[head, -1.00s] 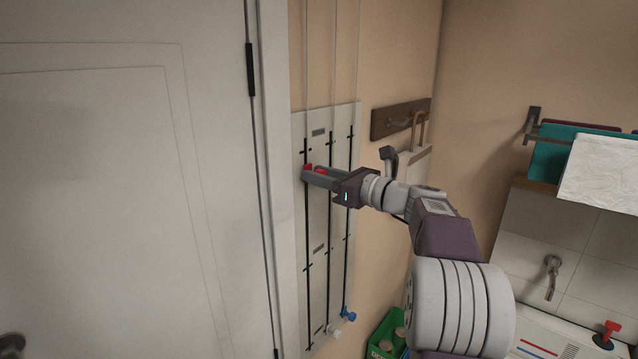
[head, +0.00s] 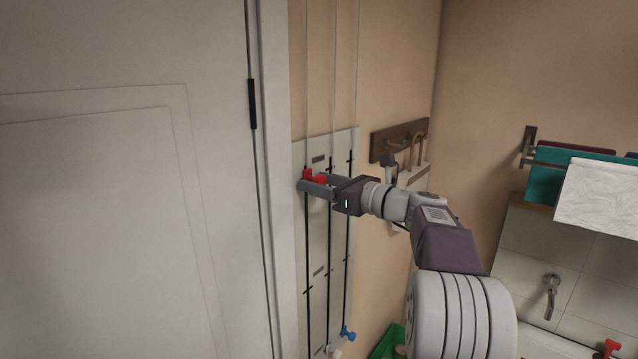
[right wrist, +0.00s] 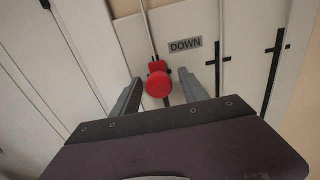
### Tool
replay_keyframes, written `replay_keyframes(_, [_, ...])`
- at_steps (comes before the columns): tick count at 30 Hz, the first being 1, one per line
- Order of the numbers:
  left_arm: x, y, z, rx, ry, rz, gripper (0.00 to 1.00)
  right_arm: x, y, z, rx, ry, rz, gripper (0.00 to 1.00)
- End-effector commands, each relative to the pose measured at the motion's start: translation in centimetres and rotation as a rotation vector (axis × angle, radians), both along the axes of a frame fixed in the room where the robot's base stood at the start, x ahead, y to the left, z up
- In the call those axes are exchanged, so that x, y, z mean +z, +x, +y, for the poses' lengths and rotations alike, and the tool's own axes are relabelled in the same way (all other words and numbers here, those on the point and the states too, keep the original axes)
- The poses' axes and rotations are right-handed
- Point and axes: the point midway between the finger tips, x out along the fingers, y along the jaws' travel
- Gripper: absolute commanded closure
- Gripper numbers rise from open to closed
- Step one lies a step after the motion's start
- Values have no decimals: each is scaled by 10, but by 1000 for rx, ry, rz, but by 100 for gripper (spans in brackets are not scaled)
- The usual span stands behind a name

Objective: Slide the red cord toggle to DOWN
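The red cord toggle (head: 309,175) sits high on the leftmost slot of the pale wall panel (head: 322,225), close to the upper label (head: 319,160). In the right wrist view the red toggle (right wrist: 158,84) lies just below a label reading DOWN (right wrist: 185,45). My right gripper (head: 315,182) is at the toggle, with one finger on each side. In the right wrist view the fingers of my right gripper (right wrist: 160,88) stand apart, with visible gaps beside the toggle. My left gripper is out of view.
A blue toggle (head: 348,333) and a white toggle (head: 334,351) are low on the other slots. A white door (head: 110,200) is left of the panel. A hook rack (head: 400,140) and towels (head: 600,190) are to the right.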

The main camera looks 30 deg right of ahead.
Motion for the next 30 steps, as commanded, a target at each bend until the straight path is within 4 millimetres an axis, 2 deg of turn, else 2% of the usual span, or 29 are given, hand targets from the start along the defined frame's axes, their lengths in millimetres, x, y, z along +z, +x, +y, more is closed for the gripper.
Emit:
replay_keyframes(5, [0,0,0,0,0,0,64,1,0,0,0,-1,-1,48])
replay_keyframes(8, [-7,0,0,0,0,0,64,-2,-7,-3,-1,-2,-3,48])
replay_keyframes(15, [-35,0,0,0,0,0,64,-5,-55,-25,-6,-2,-3,48])
replay_keyframes(21, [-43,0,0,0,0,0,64,-2,-81,-34,-2,-1,-2,48])
replay_keyframes(30, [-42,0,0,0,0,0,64,0,-84,-35,0,0,0,48])
